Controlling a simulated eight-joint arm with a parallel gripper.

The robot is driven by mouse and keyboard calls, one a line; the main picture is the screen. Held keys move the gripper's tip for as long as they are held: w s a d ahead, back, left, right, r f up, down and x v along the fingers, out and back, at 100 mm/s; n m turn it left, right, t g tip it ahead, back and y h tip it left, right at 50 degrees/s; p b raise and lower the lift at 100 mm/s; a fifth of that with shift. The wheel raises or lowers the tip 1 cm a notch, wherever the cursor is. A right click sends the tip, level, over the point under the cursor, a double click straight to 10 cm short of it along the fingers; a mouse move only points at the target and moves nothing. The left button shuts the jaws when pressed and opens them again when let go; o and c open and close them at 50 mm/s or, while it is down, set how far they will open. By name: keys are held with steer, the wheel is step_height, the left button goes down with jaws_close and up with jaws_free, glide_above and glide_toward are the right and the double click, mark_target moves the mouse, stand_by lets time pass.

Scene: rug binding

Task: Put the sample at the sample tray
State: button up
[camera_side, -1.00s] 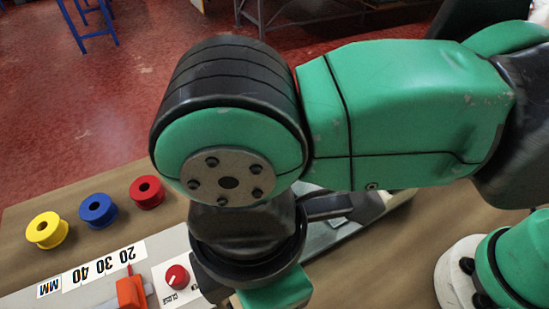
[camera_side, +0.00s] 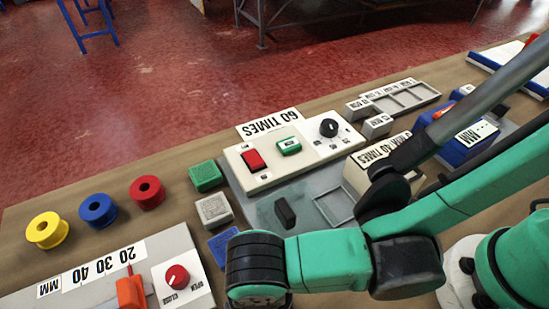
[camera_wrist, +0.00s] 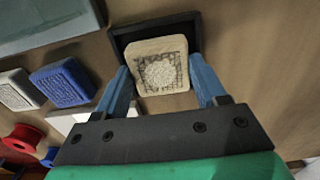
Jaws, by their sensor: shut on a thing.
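In the wrist view, my gripper (camera_wrist: 165,88) has its blue fingers shut on a beige square sample (camera_wrist: 158,67) with a pale woven pattern. A black-rimmed sample tray (camera_wrist: 122,38) lies just behind and under the sample. The sample covers much of the tray's inside, and its near edge reaches past the visible rim. I cannot tell whether the sample touches the tray. In the side view, my gripper, the held sample and the tray are out of sight below the bottom edge.
A green sample (camera_side: 206,177), a grey-white sample (camera_side: 214,210) and a blue sample (camera_side: 225,243) lie near the switch panel (camera_side: 262,172). Yellow (camera_side: 46,230), blue (camera_side: 97,210) and red (camera_side: 147,192) spools stand at left. Bare tabletop (camera_wrist: 255,60) lies right of the tray.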

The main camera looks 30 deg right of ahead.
steer(key=shift+f, duration=0.15)
steer(key=o, duration=1.2)
steer(key=shift+o, duration=0.2)
step_height(320, 180, up, 12)
steer(key=w+d+r+m+t+y, duration=0.2)
steer(key=w+d+m+t, duration=0.1)
steer(key=w+d+m, duration=0.85)
steer(key=d+m+t, duration=0.1)
steer(key=d+m, duration=0.1)
steer(key=d, duration=0.3)
steer(key=d+m+t+h, duration=0.1)
steer(key=d+m, duration=0.1)
steer(key=d, duration=0.4)
steer(key=w+d+f+m+t+h, duration=0.1)
steer(key=d+m+t, duration=0.1)
steer(key=d, duration=0.4)
steer(key=shift+w+f+m, duration=0.1)
steer(key=shift+m, duration=0.15)
